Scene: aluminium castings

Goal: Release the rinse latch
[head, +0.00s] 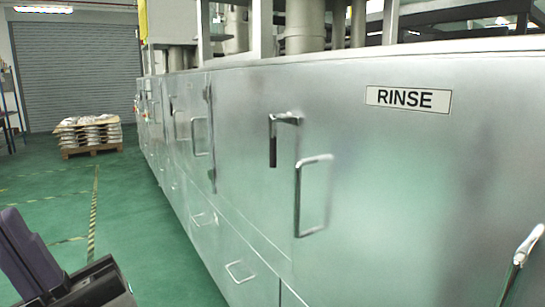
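The rinse panel (400,170) is a brushed-metal cabinet front with a white "RINSE" label (408,98) at its upper right. Left of the label is an L-shaped latch lever (285,118). Its short bright arm runs level and its darker end hangs straight down. Just below and right of it is a D-shaped pull handle (299,200).
Another bright handle (525,245) is cut off at the right edge. More doors and handles (201,137) run along the cabinet line. The green floor (150,235) is clear along its left side. A loaded pallet (90,135) stands far back before a roller shutter (78,65).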

